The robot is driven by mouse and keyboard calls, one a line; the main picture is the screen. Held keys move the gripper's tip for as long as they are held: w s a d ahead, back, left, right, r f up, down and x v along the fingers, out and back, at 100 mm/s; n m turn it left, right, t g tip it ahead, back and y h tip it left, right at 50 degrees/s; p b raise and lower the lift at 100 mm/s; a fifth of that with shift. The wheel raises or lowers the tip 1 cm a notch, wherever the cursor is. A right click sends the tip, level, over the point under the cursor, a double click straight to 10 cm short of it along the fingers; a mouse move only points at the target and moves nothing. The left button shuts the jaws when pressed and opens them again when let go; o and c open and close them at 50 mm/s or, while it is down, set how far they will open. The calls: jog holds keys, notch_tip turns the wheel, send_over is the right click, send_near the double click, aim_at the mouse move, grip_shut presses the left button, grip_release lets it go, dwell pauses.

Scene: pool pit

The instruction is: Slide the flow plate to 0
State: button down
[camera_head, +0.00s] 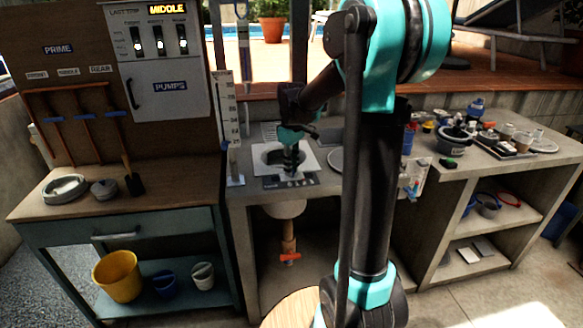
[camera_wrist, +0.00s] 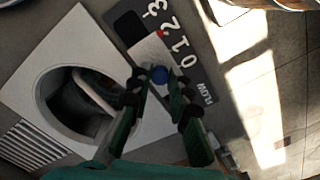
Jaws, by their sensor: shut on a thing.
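The flow plate (camera_wrist: 143,52) is a pale slide with a blue knob (camera_wrist: 158,75) in the wrist view. It lies beside a dark scale marked 3, 2, 1, 0 and FLOW (camera_wrist: 190,62). A small red mark at the plate's upper corner sits beside the 2. A dark strip (camera_wrist: 128,24) shows beyond the plate, towards the 3 end. My gripper (camera_wrist: 156,84) has its fingers on both sides of the blue knob and is shut on it. In the head view my gripper (camera_head: 291,160) is low over the counter, hiding most of the plate.
A white square panel with a round opening (camera_wrist: 46,62) lies left of the plate. A grey grille (camera_wrist: 28,145) is below it. In the head view a pump box (camera_head: 168,92) and an upright gauge (camera_head: 228,120) stand left, and cups and bottles (camera_head: 500,135) crowd the right counter.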

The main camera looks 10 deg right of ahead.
jog(key=shift+a, duration=0.1)
jog(key=shift+a, duration=2.6)
jog(key=c, duration=1.4)
grip_release()
jog(key=shift+a, duration=0.1)
notch_tip(320, 180, up, 12)
